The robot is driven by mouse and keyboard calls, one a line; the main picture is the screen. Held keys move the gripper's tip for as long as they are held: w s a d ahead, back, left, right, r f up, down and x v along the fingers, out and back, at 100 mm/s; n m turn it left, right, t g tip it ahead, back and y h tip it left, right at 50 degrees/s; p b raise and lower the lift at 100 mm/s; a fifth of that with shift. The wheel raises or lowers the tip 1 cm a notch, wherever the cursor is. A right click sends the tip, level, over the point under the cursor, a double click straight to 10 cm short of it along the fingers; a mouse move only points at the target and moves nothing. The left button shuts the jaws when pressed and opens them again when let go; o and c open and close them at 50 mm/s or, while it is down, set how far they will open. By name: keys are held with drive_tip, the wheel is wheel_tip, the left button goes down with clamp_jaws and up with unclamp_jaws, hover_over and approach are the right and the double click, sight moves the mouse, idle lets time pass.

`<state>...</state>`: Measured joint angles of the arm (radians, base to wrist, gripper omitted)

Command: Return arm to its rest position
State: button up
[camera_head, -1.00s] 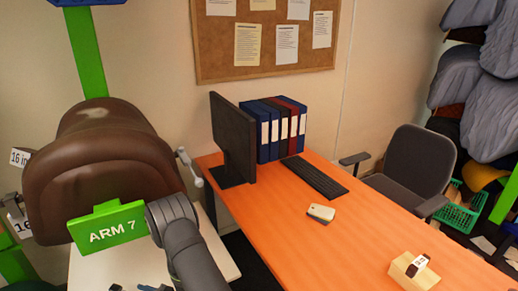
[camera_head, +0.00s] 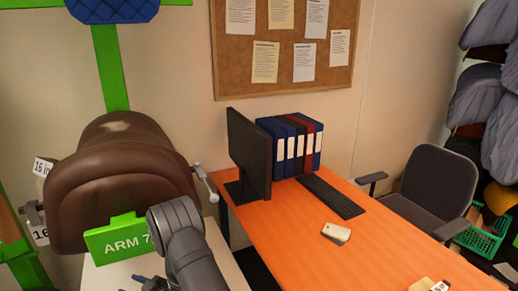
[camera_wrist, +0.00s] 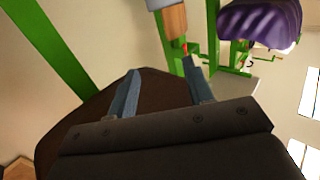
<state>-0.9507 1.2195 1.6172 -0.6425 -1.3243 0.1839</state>
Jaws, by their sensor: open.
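My gripper (camera_wrist: 158,84) shows in the wrist view with its two blue-grey fingers spread apart and nothing between them. The brown saddle (camera_wrist: 75,135) lies behind and below the fingers in that view; I cannot tell the distance to it. In the head view the brown saddle (camera_head: 125,180) sits on its stand at the left. My arm rises in front of it and partly covers the green "ARM 7" sign (camera_head: 112,243). The gripper's fingertips are not clear in the head view.
An orange desk (camera_head: 290,235) on the right holds a monitor (camera_head: 249,155), binders (camera_head: 291,145), a keyboard (camera_head: 331,196) and a phone-like item (camera_head: 336,233). A grey chair (camera_head: 437,190) stands beyond it. A green post (camera_head: 110,68) rises behind the saddle. A purple saddle-like thing (camera_wrist: 262,22) shows in the wrist view.

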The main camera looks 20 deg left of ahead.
drive_tip(key=w+d+r+m+t+h, duration=0.1)
drive_tip(key=w+d+r+m+t, duration=0.2)
drive_tip(key=w+d, duration=1)
drive_tip(key=w+d+r+m+t, duration=0.1)
drive_tip(key=w+d+r+t, duration=0.35)
drive_tip(key=w+d, duration=0.8)
drive_tip(key=w+d+r+m+t+h, duration=0.1)
drive_tip(key=w+d+r+m+t, duration=0.1)
drive_tip(key=w+d, duration=0.6)
drive_tip(key=w+d+r+m+t+h, duration=0.2)
drive_tip(key=w+d, duration=0.7)
drive_tip(key=d, duration=0.6)
drive_tip(key=shift+d+r+h, duration=0.3)
drive_tip(key=shift+d+r, duration=0.05)
drive_tip(key=shift+r, duration=0.15)
drive_tip(key=shift+o, duration=0.2)
drive_tip(key=shift+t, duration=0.25)
